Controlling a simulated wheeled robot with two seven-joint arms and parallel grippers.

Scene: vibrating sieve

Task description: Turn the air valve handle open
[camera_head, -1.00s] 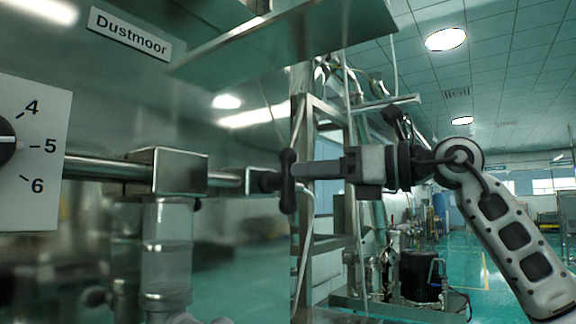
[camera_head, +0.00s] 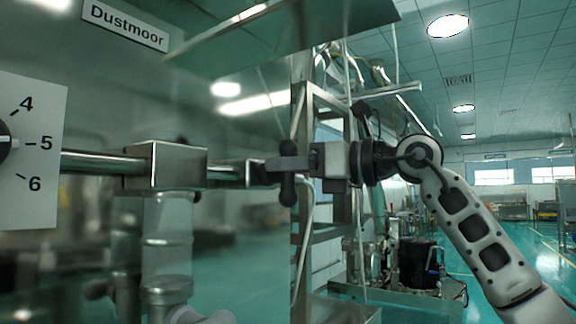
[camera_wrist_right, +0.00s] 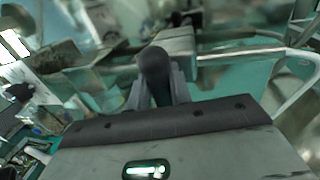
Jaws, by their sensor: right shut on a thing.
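The air valve handle (camera_head: 288,190) is a dark bar with rounded ends, standing about upright at the right end of the metal pipe in the head view. My right gripper (camera_head: 286,164) comes in from the right and is shut on its middle. In the right wrist view the handle's dark rounded end (camera_wrist_right: 156,72) shows between the two fingers of the right gripper (camera_wrist_right: 158,90). The fingers hide the middle of the handle. My left gripper is not in view.
A metal block (camera_head: 165,166) and a clear cylinder (camera_head: 167,235) sit on the pipe's left part. A numbered dial panel (camera_head: 40,160) is at the far left. A metal frame (camera_head: 303,110) stands behind the handle. Open floor lies at the right.

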